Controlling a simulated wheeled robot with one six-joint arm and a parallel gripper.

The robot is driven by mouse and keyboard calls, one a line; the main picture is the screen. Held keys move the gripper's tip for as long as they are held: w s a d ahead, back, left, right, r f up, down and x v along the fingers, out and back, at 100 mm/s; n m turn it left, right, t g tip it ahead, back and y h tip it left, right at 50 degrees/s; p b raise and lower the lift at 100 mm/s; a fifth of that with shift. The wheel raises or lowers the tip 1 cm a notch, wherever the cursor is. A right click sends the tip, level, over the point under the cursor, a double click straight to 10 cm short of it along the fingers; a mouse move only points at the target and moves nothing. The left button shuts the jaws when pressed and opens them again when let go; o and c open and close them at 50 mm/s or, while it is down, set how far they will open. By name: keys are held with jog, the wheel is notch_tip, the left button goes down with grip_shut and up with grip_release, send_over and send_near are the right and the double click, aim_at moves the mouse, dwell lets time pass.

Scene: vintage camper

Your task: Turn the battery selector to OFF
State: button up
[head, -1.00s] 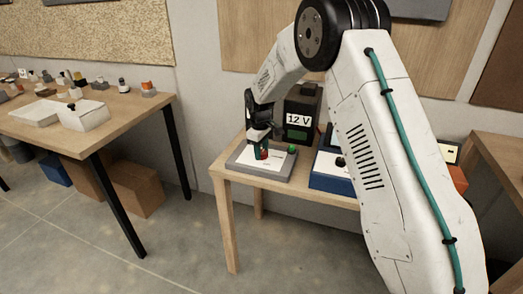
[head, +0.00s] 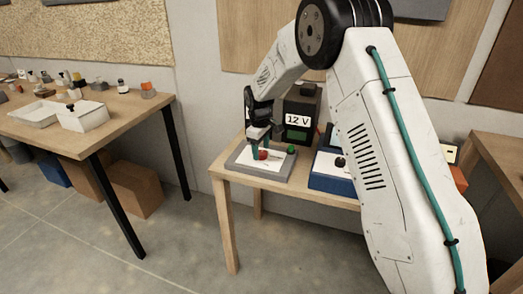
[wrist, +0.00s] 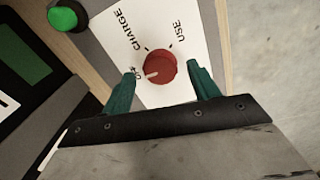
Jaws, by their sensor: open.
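The battery selector is a red round knob (wrist: 160,68) on a white plate (wrist: 188,88) in the wrist view. Its white pointer mark is at the lower left of the knob, toward a label that reads OFF and is partly hidden by a finger. CHARGE and USE are printed above the knob. My gripper (wrist: 161,71) is open, with one teal finger on each side of the knob and a visible gap to each. In the head view the knob (head: 263,155) shows between the fingertips of my gripper (head: 264,149).
A green button (head: 291,150) is on the same grey panel (head: 282,173). Behind stands a dark box with a 12 V sign (head: 298,120). A blue box with a black knob (head: 331,184) is to the right. A larger table with small items (head: 130,108) is at the left.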

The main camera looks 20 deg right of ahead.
aim_at(261, 153)
jog(key=r, duration=0.7)
jog(key=shift+s+a, duration=0.15)
jog(key=shift+s, duration=0.05)
jog(key=shift+f, duration=0.1)
jog(key=shift+s+m, duration=0.1)
jog(key=shift+m, duration=0.2)
jog(key=shift+m+g, duration=0.8)
jog(key=s, duration=0.1)
jog(key=s+f, duration=0.1)
jog(key=s, duration=0.3)
jog(key=shift+s+f, duration=0.1)
jog(key=shift+f, duration=0.2)
jog(key=s+d+r+m, duration=0.1)
jog(key=s+r, duration=0.4)
jog(key=s, duration=0.9)
jog(key=s+d+r+m+t, duration=0.1)
jog(key=s+r+m, duration=0.2)
jog(key=s, duration=1.2)
jog(key=s+d+r+m+t, duration=0.1)
jog(key=s+r+m, duration=0.1)
jog(key=s+r, duration=0.7)
jog(key=s, duration=0.5)
jog(key=shift+s+d+m+y, duration=0.15)
jog(key=shift+d+m+y, duration=0.15)
jog(key=shift+d, duration=0.05)
